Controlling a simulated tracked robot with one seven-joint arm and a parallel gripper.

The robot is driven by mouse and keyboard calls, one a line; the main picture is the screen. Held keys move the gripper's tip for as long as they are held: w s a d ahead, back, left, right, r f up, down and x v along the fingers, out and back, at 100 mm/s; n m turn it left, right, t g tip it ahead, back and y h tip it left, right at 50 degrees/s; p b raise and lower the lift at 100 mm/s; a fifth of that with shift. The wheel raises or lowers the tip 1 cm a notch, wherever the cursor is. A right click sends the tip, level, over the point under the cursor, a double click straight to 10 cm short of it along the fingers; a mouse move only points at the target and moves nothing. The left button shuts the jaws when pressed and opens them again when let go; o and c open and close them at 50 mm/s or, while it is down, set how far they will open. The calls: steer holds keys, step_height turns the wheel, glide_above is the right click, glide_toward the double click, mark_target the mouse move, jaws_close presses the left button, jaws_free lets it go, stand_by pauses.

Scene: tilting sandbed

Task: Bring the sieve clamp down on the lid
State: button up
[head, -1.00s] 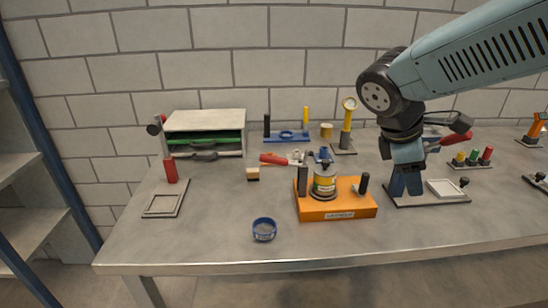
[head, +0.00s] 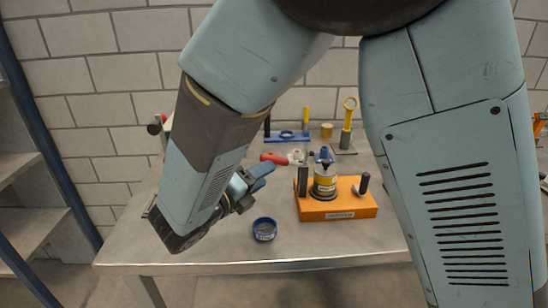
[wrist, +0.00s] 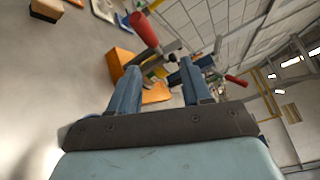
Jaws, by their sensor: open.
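An orange base (head: 340,208) stands on the table, with black uprights and a yellow-labelled can (head: 325,184) on it. A blue piece (head: 323,155) shows above the can; the lid is too small to make out clearly. A red handle (head: 272,158) sticks out to the left, behind the base, and appears to be the clamp's raised lever. My gripper (head: 258,180) is left of the base, open and empty. In the wrist view my open fingers (wrist: 162,84) point towards a red handle (wrist: 145,28) and orange parts (wrist: 157,93), with nothing between the fingertips that I can tell.
A blue ring (head: 264,229) lies on the table just right of and below my gripper. A blue stand (head: 287,137) and a yellow-topped tool (head: 347,120) stand at the back.

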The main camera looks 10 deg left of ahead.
mark_target(286, 160)
steer(key=w+d+n+t+y, duration=0.1)
steer(key=w+d+n, duration=0.1)
steer(key=w, duration=0.9)
steer(key=shift+f+t, duration=0.3)
steer(key=shift+f, duration=0.15)
steer(key=shift+d, duration=0.1)
steer(key=shift+s, duration=0.1)
jaws_close()
